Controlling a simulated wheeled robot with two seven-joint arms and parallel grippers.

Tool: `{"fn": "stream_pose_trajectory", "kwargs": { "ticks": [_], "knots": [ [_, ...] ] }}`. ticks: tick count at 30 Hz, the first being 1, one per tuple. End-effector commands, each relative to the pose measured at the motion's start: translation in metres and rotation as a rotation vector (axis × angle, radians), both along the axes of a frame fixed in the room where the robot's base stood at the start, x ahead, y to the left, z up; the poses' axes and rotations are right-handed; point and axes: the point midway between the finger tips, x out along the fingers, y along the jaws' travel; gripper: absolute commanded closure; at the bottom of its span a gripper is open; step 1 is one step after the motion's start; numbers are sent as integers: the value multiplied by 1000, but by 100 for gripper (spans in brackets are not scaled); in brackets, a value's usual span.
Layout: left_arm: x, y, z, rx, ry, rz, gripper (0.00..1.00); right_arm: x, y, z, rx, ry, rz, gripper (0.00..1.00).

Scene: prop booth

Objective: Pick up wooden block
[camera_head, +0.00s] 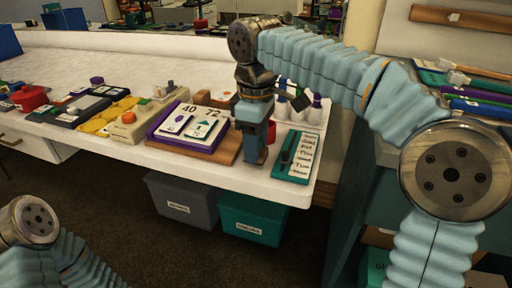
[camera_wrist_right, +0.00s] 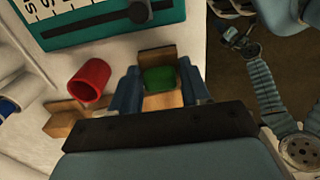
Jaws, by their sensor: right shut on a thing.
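My right gripper (camera_head: 255,155) points down at the front edge of the white table, between a wooden board and a teal day-label board. In the right wrist view its two blue fingers (camera_wrist_right: 160,88) are shut on a small wooden block (camera_wrist_right: 160,100) with a green patch (camera_wrist_right: 159,78) on it. The block's wood shows above and below the green patch. In the head view the fingers hide the block, and I cannot tell whether it touches the table. My left arm shows at the lower left, but its gripper is out of view.
The teal day-label board (camera_head: 297,157) is just right of my right gripper. A red cup (camera_wrist_right: 90,80) and another wooden piece (camera_wrist_right: 66,118) are close by. The wooden board (camera_head: 225,148) with number cards is to the left. Grey (camera_head: 184,198) and green (camera_head: 252,218) bins stand below.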

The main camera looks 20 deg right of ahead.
Motion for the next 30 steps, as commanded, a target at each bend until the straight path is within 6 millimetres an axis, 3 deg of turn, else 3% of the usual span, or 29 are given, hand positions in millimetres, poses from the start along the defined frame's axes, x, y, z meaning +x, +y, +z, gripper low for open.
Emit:
{"fn": "stream_pose_trajectory", "kwargs": {
  "ticks": [2,10,15,19,30],
  "knots": [
    [0,0,7,0,0,-1,57,1,1,19,2,-5,1,88],
    [0,-1,17,-2,1,-3,57,-46,30,84,2,-4,6,88],
    [0,-1,14,-2,1,-3,57,-84,54,99,1,-4,6,88],
    [0,-1,16,-2,1,-3,57,-103,67,109,1,-2,5,88],
    [0,-1,16,-2,0,-4,57,-118,76,116,-1,-1,1,88]
  ]
}}
